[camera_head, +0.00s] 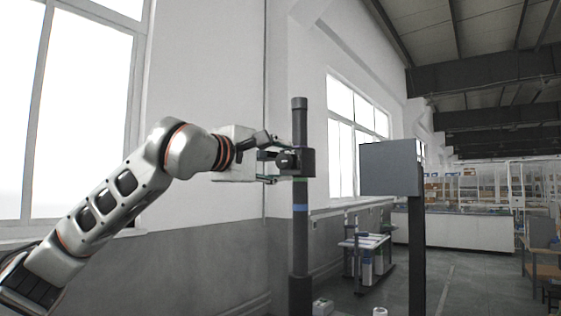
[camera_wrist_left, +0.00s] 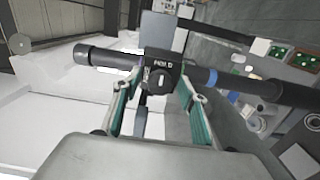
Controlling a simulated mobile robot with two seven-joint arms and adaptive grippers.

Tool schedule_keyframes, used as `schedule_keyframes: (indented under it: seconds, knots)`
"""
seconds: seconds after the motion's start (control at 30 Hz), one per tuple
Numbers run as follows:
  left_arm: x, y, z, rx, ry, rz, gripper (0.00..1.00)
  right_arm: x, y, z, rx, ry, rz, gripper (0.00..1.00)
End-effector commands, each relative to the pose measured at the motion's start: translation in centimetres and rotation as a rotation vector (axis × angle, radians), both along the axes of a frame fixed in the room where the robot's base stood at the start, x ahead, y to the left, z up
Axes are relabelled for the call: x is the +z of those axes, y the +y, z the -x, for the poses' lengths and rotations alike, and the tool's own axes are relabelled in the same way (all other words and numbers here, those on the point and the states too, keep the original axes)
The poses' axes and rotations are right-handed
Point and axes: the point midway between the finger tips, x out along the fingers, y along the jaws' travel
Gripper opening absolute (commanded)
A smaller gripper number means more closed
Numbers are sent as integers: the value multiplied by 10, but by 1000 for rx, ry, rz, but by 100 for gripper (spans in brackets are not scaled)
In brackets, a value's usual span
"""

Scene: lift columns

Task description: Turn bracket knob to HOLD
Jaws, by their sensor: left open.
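A dark bracket (camera_head: 307,163) is clamped around an upright dark column (camera_head: 300,235). Its black knob (camera_head: 287,161) faces my left gripper. In the left wrist view, the bracket (camera_wrist_left: 174,66) carries lettering that looks like HOLD above the round knob (camera_wrist_left: 156,82). A small light mark shows on the knob, but its exact setting is too small to tell. My left gripper (camera_head: 275,160) is open, its green-edged fingers on either side of the knob and close to the bracket. Whether they touch the knob is unclear. My right gripper is not in view.
A grey box on a dark post (camera_head: 391,168) stands right of the column. A wall with windows (camera_head: 358,120) is behind. A small cart (camera_head: 366,258) and a long white counter (camera_head: 455,231) are farther back.

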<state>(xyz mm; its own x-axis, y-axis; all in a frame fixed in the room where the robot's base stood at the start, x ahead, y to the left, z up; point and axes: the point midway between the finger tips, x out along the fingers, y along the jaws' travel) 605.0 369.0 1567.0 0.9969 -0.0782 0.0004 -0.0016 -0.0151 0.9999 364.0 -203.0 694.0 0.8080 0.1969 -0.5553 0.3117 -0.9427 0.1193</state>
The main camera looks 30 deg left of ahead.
Motion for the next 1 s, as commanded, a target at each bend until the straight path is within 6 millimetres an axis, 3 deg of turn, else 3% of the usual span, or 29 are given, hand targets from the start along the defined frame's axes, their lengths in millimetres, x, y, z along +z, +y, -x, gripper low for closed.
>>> schedule_keyframes:
  seconds: [0.17,0.63,0.8,1.0]
  knots:
    - [1,1,15,0,-2,-1,42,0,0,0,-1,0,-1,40]
    - [1,8,102,1,-3,-1,42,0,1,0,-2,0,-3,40]
    - [0,9,117,1,-1,-1,42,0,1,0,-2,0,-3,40]
    - [0,9,120,0,-1,0,42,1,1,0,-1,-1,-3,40]
